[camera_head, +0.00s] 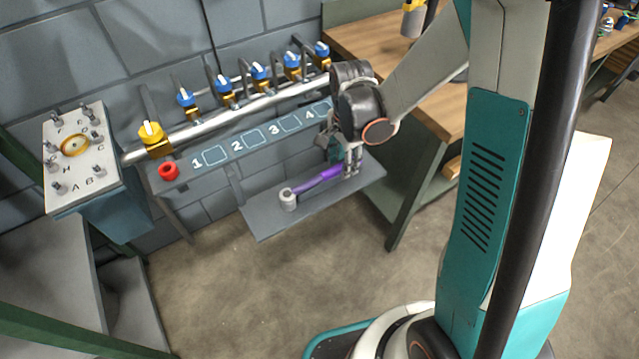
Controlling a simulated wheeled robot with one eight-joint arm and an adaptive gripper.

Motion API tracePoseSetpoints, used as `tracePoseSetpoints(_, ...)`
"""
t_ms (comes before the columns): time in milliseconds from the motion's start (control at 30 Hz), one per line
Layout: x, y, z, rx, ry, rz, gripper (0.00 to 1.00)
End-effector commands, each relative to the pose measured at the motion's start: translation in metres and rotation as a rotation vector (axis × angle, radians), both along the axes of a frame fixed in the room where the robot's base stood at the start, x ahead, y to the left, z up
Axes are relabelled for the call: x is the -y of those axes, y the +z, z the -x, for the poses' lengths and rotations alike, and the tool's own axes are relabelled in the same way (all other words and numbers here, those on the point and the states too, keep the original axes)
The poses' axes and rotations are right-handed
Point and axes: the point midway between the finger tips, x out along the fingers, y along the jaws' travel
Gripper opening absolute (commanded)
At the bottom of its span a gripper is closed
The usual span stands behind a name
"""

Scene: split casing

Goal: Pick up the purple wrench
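The purple wrench (318,181) lies over the small grey shelf (270,222) below the pipe. Its left end meets a pale grey round socket-like piece (288,200). I cannot tell whether that piece is part of the wrench. My gripper (352,170) points down at the right end of the wrench, with its fingers at or beside the handle. The fingers are small here, and I cannot tell whether they are closed on it. The right tip of the wrench is partly hidden by my gripper.
A pipe with several blue-handled valves (225,86) and one yellow valve (152,135) runs above the shelf. A wooden workbench (430,100) stands right. A dial box (78,150) stands left.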

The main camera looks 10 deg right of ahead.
Motion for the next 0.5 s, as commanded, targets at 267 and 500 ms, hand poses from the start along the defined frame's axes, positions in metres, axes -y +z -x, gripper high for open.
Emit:
tracePoseSetpoints(267, 0.0001, -0.0081, -0.0003, 0.0, 0.0, 0.0, 0.4)
tracePoseSetpoints(500, 0.0001, -0.008, -0.0004, 0.0, 0.0, 0.0, 0.0)
